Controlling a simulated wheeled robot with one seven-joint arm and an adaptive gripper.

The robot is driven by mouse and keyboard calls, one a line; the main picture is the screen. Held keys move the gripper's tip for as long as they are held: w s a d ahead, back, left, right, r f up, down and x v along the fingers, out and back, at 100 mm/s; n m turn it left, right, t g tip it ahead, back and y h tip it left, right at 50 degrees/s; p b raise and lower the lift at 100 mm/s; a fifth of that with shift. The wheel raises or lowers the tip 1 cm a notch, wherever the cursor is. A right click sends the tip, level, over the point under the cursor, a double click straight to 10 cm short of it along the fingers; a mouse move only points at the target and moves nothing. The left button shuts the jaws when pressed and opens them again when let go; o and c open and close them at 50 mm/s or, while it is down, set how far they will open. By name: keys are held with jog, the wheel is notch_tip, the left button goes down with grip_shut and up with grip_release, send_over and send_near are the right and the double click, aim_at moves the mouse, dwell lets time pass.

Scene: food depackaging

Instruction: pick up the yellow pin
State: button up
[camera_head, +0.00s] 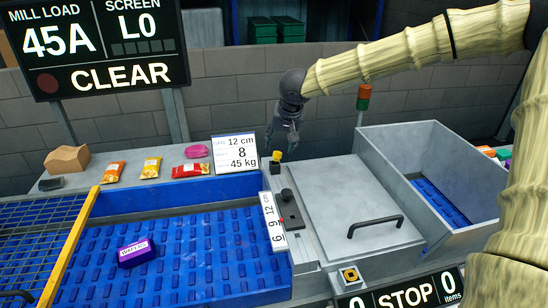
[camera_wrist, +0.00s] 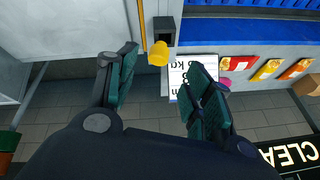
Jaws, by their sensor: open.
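The yellow pin (camera_head: 277,156) stands upright in a small dark holder (camera_head: 275,168) on the grey machine top, just right of the white card. In the wrist view the yellow pin (camera_wrist: 158,53) shows its round head, with the dark holder (camera_wrist: 164,28) beside it. My gripper (camera_head: 283,142) hangs just above and behind the pin in the head view. In the wrist view my gripper (camera_wrist: 160,75) is open and empty, with its two green-padded fingers spread. The pin's head lies between and a little beyond the fingertips, apart from both.
A white card (camera_head: 234,153) stands left of the pin. Snack packets (camera_head: 150,167) and a cardboard piece (camera_head: 67,159) lie on the ledge. A purple box (camera_head: 134,252) lies on the blue belt (camera_head: 200,270). A handled grey lid (camera_head: 350,200) and open bin (camera_head: 420,150) are to the right.

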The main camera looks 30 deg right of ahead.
aim_at(278, 152)
jog(key=shift+p+x, duration=0.5)
jog(key=shift+x, duration=2.55)
jog(key=shift+s+d, duration=0.15)
grip_shut()
